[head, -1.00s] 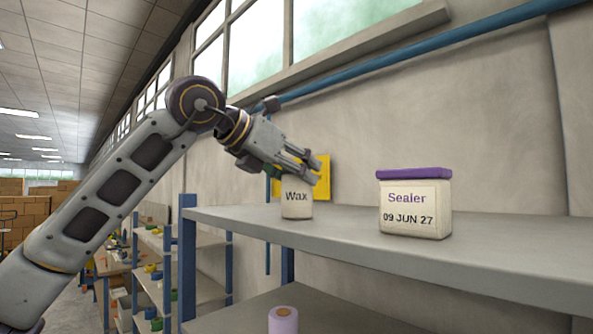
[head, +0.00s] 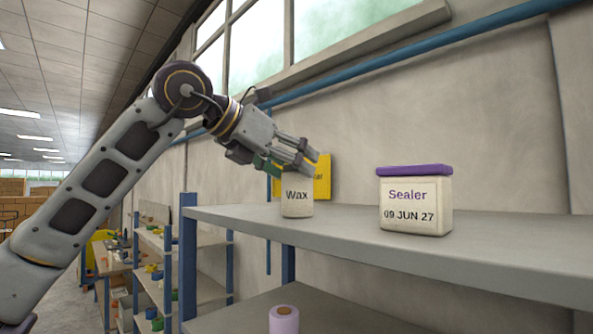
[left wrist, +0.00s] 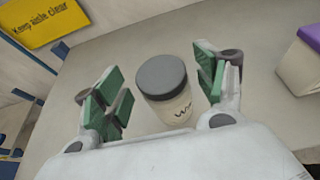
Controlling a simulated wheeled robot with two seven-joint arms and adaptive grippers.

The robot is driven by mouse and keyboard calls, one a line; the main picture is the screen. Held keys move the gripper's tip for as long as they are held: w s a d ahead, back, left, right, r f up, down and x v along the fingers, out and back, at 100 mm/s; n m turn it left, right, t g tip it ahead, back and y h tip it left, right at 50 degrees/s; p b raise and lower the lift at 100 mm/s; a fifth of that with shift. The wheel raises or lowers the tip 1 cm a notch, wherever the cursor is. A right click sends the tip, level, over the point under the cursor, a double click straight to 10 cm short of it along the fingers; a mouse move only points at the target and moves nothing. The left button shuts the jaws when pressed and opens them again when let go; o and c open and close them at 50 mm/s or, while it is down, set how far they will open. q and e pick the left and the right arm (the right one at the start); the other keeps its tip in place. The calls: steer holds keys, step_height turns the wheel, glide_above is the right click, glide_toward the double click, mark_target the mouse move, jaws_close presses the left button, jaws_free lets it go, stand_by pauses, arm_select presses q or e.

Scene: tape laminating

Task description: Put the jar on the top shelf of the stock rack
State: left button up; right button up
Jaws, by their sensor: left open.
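The Wax jar (head: 297,199) is cream with a dark grey lid and stands upright on the top shelf (head: 400,253) of the rack, near its left end. In the left wrist view the jar (left wrist: 164,90) stands between the spread green-padded fingers of my left gripper (left wrist: 158,88), with a gap on each side. In the head view my left gripper (head: 300,160) is open and just above the jar, hiding its lid. My right gripper is not in view.
A square Sealer container (head: 415,205) with a purple lid stands to the right on the same shelf. A lilac roll (head: 284,320) sits on the shelf below. A yellow sign (head: 322,178) is on the wall behind. The shelf between jar and container is clear.

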arm_select(q)
steer(key=b+v, duration=0.2)
steer(key=v, duration=0.8)
steer(key=shift+d+f, duration=0.1)
steer(key=shift+f, duration=0.05)
stand_by(0.5)
